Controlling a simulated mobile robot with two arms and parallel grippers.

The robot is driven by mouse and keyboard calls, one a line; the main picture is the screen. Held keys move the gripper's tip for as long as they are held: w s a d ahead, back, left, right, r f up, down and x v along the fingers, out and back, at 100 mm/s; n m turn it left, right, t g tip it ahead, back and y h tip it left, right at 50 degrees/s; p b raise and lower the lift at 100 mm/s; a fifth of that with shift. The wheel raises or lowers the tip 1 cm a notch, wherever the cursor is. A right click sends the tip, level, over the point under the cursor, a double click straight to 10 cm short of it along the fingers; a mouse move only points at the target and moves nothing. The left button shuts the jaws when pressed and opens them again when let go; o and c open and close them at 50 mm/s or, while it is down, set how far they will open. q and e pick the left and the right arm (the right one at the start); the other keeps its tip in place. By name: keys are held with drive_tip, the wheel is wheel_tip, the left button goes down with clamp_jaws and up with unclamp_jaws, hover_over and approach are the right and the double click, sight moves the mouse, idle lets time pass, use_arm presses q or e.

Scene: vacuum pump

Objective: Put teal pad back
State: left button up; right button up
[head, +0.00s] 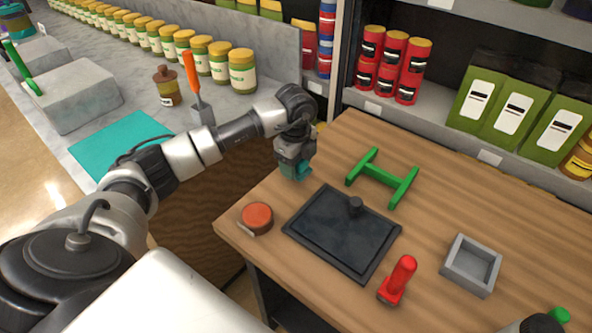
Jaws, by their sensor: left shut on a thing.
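My left gripper (293,158) points down above the left back part of the wooden table, left of the green H-shaped frame. It is shut on a small teal pad (302,172), mostly hidden by the fingers. Whether the pad touches the tabletop is hard to tell. A large flat teal mat (122,140) lies on the grey counter, partly behind my left arm.
The wooden table (440,190) holds a green frame (383,180), black plate with a knob (340,235), orange-red round item (256,218), red-handled tool (399,278) and grey square tray (472,264). Stocked shelves (440,125) stand behind. Jars (243,72) line the counter.

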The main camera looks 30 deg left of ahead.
use_arm(q)
wheel_tip(320, 180, down, 3)
drive_tip(key=shift+r+p, duration=0.2)
drive_tip(key=shift+p, duration=0.1)
drive_tip(key=shift+f, duration=0.35)
use_arm(e)
drive_tip(key=shift+s+d+r, duration=0.3)
drive_tip(key=shift+s+r, duration=0.05)
drive_tip(key=shift+s, duration=0.25)
use_arm(q)
drive_tip(key=shift+f, duration=0.15)
use_arm(e)
drive_tip(key=shift+f, duration=0.1)
use_arm(q)
drive_tip(key=o, duration=1)
use_arm(e)
drive_tip(key=shift+d, duration=0.1)
use_arm(q)
drive_tip(key=shift+r, duration=0.3)
wheel_tip(320, 180, up, 12)
drive_tip(key=shift+f+b, duration=0.15)
drive_tip(key=shift+b, duration=1)
use_arm(e)
wheel_tip(320, 180, down, 2)
drive_tip(key=shift+w, duration=0.15)
